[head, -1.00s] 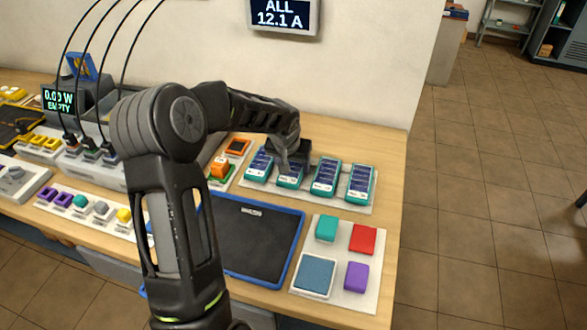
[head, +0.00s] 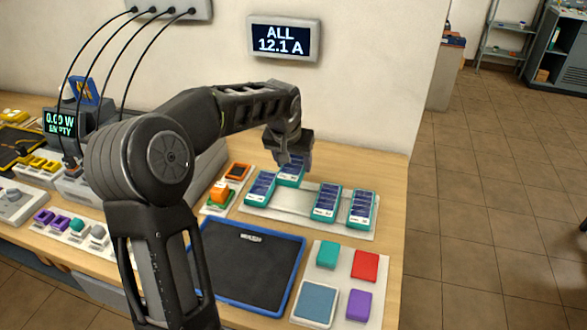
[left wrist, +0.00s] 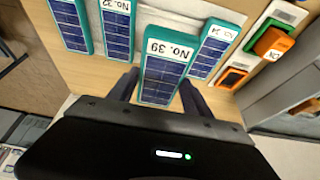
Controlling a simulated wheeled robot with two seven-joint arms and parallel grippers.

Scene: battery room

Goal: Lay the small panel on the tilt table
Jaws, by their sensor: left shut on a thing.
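My left gripper (head: 289,160) is shut on a teal-framed small panel (head: 290,174) with dark blue cells, above its pale tray (head: 300,203). In the left wrist view the held panel (left wrist: 166,72) reads No. 39, with a finger on each side. Three like panels stay in the tray: one on the left (head: 260,188), two on the right (head: 326,203), (head: 361,210). I cannot tell for sure which thing is the tilt table; a blue-framed piece (head: 84,90) stands by a display (head: 59,122) reading 0.00 W EMPTY. My right gripper is not in view.
A blue-rimmed black mat (head: 245,268) lies at the front. Right of it a pale board (head: 336,285) holds coloured blocks. An orange block (head: 220,191) and an orange-framed piece (head: 237,171) sit left of the tray. Black cables (head: 100,70) hang at the left.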

